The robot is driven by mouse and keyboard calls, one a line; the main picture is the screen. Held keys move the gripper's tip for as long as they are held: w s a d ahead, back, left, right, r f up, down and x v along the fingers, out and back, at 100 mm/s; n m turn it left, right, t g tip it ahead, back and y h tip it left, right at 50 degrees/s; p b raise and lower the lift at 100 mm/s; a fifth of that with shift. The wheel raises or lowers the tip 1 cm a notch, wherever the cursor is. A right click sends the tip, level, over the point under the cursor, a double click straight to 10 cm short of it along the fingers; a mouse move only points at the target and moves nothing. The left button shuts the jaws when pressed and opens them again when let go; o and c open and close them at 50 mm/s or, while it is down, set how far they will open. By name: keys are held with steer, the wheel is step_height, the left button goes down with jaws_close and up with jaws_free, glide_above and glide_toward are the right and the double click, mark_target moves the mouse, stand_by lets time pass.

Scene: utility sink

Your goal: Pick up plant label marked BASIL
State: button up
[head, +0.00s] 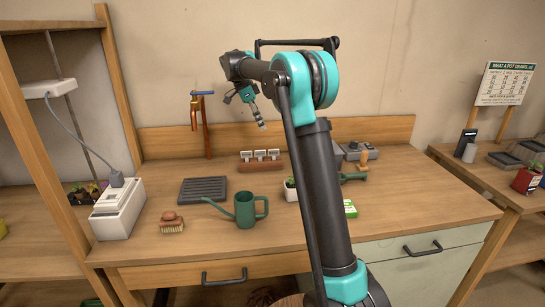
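Three small white plant labels (260,155) stand upright in a row in a brown holder (261,166) towards the back of the wooden workbench. Their print is too small to read, so I cannot tell which one says BASIL. My gripper (261,125) hangs in the air above the holder, clear of the labels and in front of the wall.
A small potted plant (290,189) stands beside my arm, which hides part of the bench.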

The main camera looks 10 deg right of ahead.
glide_toward(274, 150)
steer(key=x, duration=0.4)
steer(key=shift+s+d+f, duration=0.1)
steer(key=shift+d+f, duration=0.05)
steer(key=shift+f, duration=0.2)
steer(key=shift+w+x, duration=0.15)
steer(key=shift+x, duration=1.2)
steer(key=shift+w+x, duration=0.15)
steer(key=shift+x, duration=1.15)
steer(key=shift+c, duration=0.2)
jaws_close()
